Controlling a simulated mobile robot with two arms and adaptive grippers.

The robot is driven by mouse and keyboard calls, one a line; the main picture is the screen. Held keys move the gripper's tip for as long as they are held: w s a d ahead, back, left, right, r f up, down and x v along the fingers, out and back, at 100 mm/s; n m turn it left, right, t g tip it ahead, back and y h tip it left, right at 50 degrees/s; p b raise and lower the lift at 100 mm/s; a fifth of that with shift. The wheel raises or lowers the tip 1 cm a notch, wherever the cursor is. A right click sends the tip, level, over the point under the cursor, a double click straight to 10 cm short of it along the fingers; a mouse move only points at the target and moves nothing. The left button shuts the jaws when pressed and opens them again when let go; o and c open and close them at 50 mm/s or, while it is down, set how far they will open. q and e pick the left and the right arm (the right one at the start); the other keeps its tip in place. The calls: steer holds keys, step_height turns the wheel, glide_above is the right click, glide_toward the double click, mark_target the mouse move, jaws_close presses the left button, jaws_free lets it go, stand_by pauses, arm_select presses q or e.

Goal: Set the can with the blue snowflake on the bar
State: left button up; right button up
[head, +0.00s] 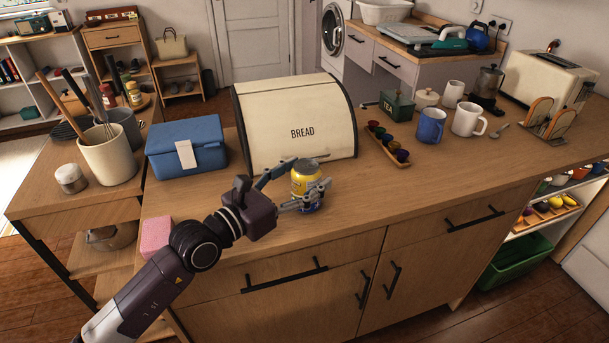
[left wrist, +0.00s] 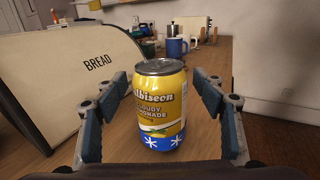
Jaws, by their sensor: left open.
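The yellow can (head: 304,178) with a blue band stands upright on the wooden counter (head: 420,185), in front of the bread bin. In the left wrist view the can (left wrist: 161,105) shows white snowflakes on its blue lower band. My left gripper (head: 300,183) is open around the can, with one finger on each side. In the left wrist view, gaps show between the can and both fingers of the gripper (left wrist: 162,118). My right gripper is in neither view. I cannot tell which surface is the bar.
The cream bread bin (head: 290,110) stands close behind the can. A blue box (head: 187,148) and a pink sponge (head: 156,236) are to the left. A blue mug (head: 431,126), a white mug (head: 467,120) and a tray of small cups (head: 388,145) are to the right. The counter's front right is clear.

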arm_select(q)
steer(key=shift+r, duration=0.2)
steer(key=v, duration=0.6)
steer(key=shift+s+a, duration=0.55)
steer(key=shift+s, duration=0.05)
